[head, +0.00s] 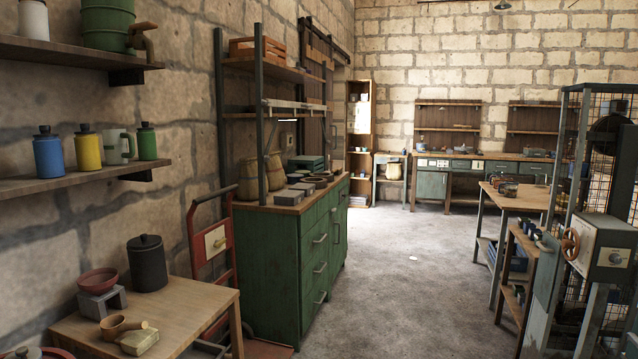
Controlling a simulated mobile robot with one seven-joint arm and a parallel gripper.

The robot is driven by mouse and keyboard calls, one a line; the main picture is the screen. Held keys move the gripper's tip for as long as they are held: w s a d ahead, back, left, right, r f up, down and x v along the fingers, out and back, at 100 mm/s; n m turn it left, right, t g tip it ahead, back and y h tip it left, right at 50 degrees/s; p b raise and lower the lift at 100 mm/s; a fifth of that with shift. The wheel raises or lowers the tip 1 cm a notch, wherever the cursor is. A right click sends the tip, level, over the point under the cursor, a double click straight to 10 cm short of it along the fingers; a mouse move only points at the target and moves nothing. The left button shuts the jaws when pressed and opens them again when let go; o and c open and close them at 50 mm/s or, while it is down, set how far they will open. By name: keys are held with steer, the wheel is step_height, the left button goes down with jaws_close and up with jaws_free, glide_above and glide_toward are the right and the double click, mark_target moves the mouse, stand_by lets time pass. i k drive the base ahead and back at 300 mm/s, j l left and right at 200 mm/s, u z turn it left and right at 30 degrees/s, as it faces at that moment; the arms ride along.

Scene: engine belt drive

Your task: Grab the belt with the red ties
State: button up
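I cannot make out a belt with red ties anywhere in the head view. A caged machine (606,245) at the right edge has a grey box with a reddish handwheel (570,244). A dark round part (606,135) shows behind its mesh, but I cannot tell whether it carries a belt. My gripper is not in view.
A wooden table (190,304) with pots stands front left, below shelves (70,185) of canisters. A green cabinet (290,260) with grey blocks on top and a red hand truck (211,245) stand along the left wall. Workbenches line the back. The middle floor (405,270) is clear.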

mark_target(320, 182)
steer(key=i+l+z, duration=0.1)
steer(key=i+z, duration=0.15)
steer(key=i, duration=0.5)
steer(key=i+z, duration=0.15)
steer(key=i, duration=2.4)
steer(key=i+l+u, duration=0.1)
steer(key=i, duration=1.2)
